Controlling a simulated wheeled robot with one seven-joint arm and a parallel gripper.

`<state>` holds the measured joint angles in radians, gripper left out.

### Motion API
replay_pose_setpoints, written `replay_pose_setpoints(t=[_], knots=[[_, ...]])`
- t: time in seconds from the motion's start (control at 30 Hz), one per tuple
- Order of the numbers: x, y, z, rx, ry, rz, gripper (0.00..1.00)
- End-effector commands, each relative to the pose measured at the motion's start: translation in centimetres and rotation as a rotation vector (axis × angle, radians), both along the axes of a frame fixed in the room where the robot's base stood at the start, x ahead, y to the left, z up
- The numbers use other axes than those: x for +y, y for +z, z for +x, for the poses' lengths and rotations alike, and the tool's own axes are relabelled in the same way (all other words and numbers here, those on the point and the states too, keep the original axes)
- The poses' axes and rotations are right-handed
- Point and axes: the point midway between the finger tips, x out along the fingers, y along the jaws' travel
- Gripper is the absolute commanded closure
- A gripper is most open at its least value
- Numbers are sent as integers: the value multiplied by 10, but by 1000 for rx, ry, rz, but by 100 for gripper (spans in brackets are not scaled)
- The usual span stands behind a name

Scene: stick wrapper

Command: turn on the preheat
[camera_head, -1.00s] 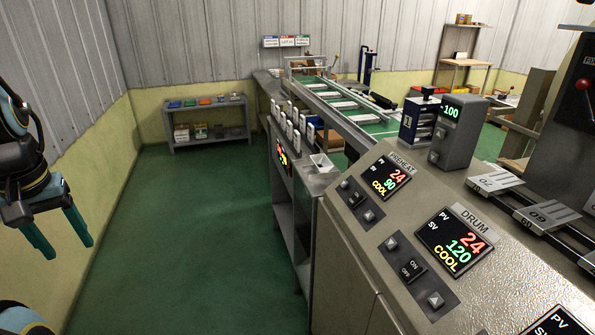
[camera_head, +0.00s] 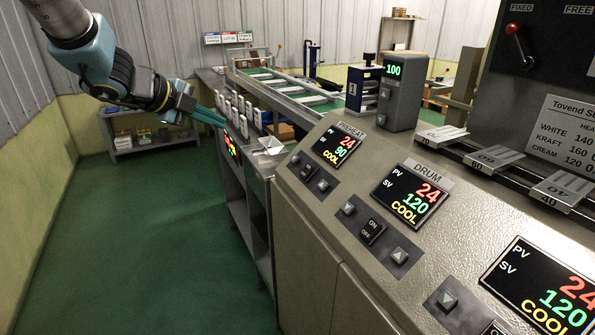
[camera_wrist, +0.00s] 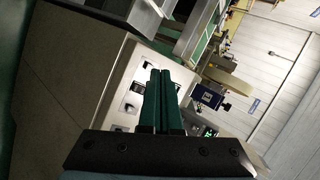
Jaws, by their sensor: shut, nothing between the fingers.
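The PREHEAT display (camera_head: 336,145) on the sloped grey machine panel reads 24 over 90 with COOL below. Its small dark on/off switch (camera_head: 309,171) sits below left of the display, between two grey arrow buttons; its setting is too small to read. My gripper (camera_head: 224,122) is left of this panel, in the air and apart from it. Its two green fingers are together and empty. In the wrist view my gripper (camera_wrist: 160,72) points toward a light panel with small dark controls (camera_wrist: 130,98), partly covered by the fingers.
The DRUM display (camera_head: 410,195) and its on/off switch (camera_head: 373,230) are nearer and to the right. A small box reading 100 (camera_head: 403,90) stands behind the PREHEAT display. A small white tray (camera_head: 271,145) is just left of the panel. The green floor at left is clear.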

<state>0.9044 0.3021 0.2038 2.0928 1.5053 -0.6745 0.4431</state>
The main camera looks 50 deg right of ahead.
Motion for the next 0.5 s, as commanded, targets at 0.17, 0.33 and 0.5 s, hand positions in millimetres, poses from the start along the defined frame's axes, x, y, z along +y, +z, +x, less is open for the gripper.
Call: replay_pose_setpoints(t=[0.17,0.33,0.5], knots=[[-31,-18,-65,-84,-355,28,100],[-35,-23,-90,-113,-493,43,100],[-35,-23,-93,-115,-509,44,100]])
